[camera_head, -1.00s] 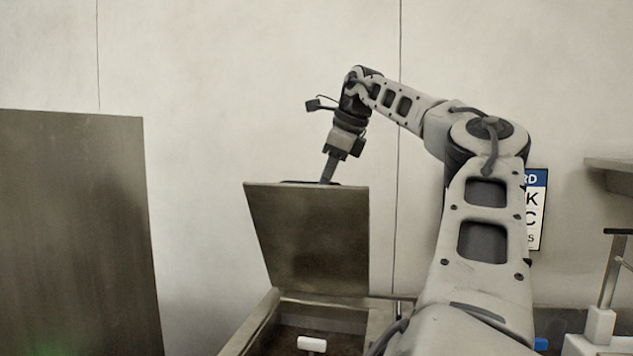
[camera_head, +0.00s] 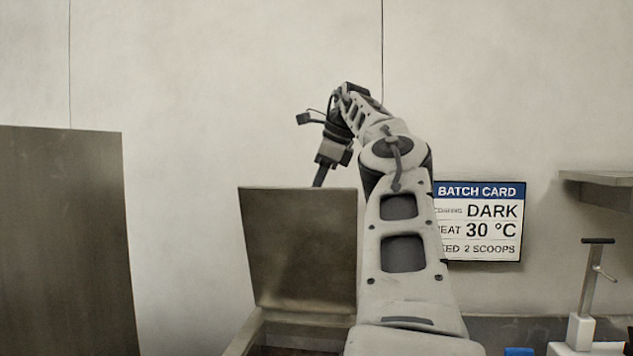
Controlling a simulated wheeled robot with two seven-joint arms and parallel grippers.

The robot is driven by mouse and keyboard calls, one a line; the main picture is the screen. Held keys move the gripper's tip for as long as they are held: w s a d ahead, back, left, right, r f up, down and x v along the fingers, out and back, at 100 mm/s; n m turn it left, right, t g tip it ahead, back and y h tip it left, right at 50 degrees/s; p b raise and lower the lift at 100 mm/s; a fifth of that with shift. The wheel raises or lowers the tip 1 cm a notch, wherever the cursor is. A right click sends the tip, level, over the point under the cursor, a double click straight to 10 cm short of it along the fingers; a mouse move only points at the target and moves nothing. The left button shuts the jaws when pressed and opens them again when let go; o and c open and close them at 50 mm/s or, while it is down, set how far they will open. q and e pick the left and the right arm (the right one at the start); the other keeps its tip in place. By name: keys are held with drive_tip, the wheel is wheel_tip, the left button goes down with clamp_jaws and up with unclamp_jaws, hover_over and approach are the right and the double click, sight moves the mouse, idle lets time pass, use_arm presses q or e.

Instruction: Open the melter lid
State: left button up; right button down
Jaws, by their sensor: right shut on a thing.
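The melter lid (camera_head: 298,245) is a brown-grey metal panel that stands raised, nearly upright, at the back of the melter (camera_head: 252,330). The melter's open top shows below it, cut off by the bottom edge of the picture. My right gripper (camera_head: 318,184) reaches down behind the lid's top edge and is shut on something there. Its fingertips and what they hold are hidden by the lid, most likely the lid's handle or edge. My left gripper is not in view.
A tall metal panel (camera_head: 65,240) stands at the left. A batch card (camera_head: 490,222) on the back wall reads dark, 30 °C, 2 scoops. A grey shelf (camera_head: 600,178) juts in at the right, above a device with a lever (camera_head: 590,290). A blue item (camera_head: 519,351) shows at the bottom.

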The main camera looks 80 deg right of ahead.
drive_tip(key=shift+d+f, duration=0.15)
drive_tip(key=shift+f, duration=0.55)
drive_tip(key=c, duration=1.8)
unclamp_jaws()
drive_tip(key=o, duration=0.3)
drive_tip(key=shift+d+f, duration=0.2)
drive_tip(key=shift+d, duration=0.05)
drive_tip(key=shift+r, duration=0.3)
drive_tip(key=shift+d, duration=0.15)
